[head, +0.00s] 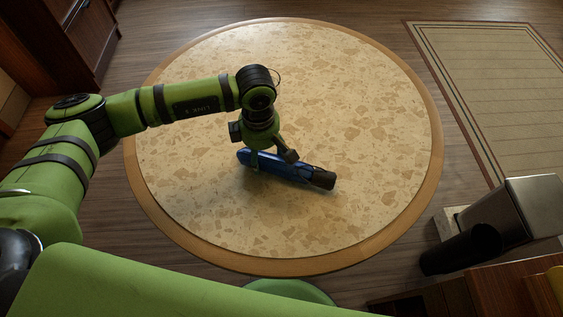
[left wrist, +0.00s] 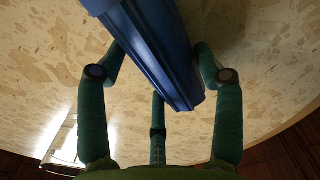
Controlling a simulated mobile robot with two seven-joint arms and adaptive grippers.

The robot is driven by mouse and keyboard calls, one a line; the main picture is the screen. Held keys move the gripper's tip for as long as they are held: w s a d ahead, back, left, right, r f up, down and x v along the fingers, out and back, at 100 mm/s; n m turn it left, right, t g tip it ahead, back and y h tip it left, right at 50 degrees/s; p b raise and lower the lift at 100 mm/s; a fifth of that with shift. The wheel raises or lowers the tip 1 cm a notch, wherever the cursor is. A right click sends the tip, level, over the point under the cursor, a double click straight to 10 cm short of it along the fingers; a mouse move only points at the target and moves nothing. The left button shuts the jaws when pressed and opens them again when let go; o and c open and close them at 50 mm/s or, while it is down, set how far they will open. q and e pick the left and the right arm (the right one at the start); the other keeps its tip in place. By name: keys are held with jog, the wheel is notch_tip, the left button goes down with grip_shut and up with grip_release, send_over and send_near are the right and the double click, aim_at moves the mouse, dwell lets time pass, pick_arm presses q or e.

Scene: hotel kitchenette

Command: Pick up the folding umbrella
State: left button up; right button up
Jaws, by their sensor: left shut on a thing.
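The folding umbrella (head: 276,165) is blue with a dark handle at its right end. It is at the middle of the round table (head: 345,85), lying slantwise; I cannot tell whether it touches the top. My left gripper (head: 270,160) comes down over it from above and is shut on it. In the left wrist view the blue umbrella (left wrist: 155,50) runs between the fingers (left wrist: 158,75), and its far end goes out of the top of the picture. My right gripper is in neither view.
The rest of the round tabletop is bare. A striped rug (head: 500,80) lies on the wooden floor at the upper right. Dark wooden cabinets (head: 65,40) stand at the upper left.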

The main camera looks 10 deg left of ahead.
pick_arm(q)
jog(key=shift+r, duration=0.7)
notch_tip(320, 180, up, 3)
jog(key=shift+d+f+b, duration=0.1)
jog(key=shift+d+b, duration=0.05)
jog(key=shift+b, duration=0.45)
jog(key=s+d+r+b, duration=0.2)
jog(key=s+d+r, duration=0.5)
jog(key=s+d, duration=0.15)
jog(key=w+a+r+m+p, duration=0.1)
jog(key=a+r+m+p, duration=0.1)
jog(key=a+m, duration=0.5)
jog(key=w+a+r+m+p, duration=0.2)
jog(key=a+m+p, duration=0.1)
jog(key=a+m, duration=0.4)
jog(key=shift+a+r+m+p, duration=0.25)
jog(key=shift+r+m+p, duration=0.1)
jog(key=shift+m, duration=0.85)
jog(key=shift+w+d, duration=0.1)
